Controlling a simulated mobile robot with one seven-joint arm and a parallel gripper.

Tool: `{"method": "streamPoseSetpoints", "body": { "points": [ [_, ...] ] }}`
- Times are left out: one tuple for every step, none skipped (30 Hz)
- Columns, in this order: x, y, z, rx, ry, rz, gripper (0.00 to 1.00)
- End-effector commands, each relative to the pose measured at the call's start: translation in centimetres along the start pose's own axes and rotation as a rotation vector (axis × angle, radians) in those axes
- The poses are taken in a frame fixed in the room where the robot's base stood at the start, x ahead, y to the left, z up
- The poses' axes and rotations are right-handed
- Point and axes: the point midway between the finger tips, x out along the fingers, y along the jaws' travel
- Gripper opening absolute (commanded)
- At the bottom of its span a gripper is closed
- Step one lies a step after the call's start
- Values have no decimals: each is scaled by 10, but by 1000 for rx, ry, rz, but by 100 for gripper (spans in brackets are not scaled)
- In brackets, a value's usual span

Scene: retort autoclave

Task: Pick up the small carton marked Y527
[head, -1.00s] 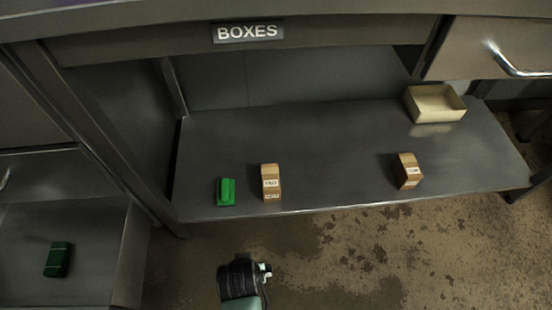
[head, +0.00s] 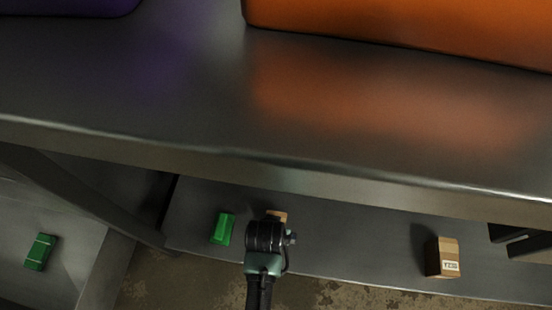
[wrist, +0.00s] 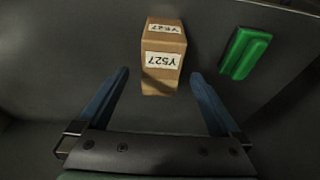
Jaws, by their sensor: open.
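The small brown carton marked Y527 (wrist: 161,72) stands on the grey lower shelf in the wrist view, its white labels upside down there. My gripper (wrist: 158,82) is open, with its two blue fingers apart on either side of the carton's near end. I cannot tell whether the fingers reach level with it. In the head view only a small top part of the carton (head: 277,215) shows, behind my wrist; the fingers are hidden there.
A green object (wrist: 245,53) lies close beside the carton; it also shows in the head view (head: 223,228). Another labelled carton (head: 443,257) stands farther right on the shelf. The upper worktop (head: 200,100) overhangs the shelf and bears an orange object (head: 420,30). Another green item (head: 40,252) sits at left.

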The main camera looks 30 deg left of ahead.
Motion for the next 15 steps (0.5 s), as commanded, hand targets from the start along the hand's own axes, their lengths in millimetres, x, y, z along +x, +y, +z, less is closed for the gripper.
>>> {"method": "streamPoseSetpoints", "body": {
  "points": [
    [17,0,1,-1,1,-1,100],
    [22,0,1,0,1,-1,100],
    [28,0,1,0,2,-1,100],
    [31,0,1,0,2,-1,100],
    [35,0,0,0,2,-1,100],
    [38,0,0,0,2,-1,100],
    [40,0,0,0,2,-1,100],
    [41,0,0,0,2,-1,100],
    [43,0,0,0,2,-1,100],
    [43,0,0,0,2,-1,100],
    [44,0,0,0,2,0,100],
    [44,0,0,0,2,0,100],
    [45,0,0,0,2,0,100],
    [46,0,0,0,2,0,100],
    [49,0,0,0,2,0,100]
  ]
}}
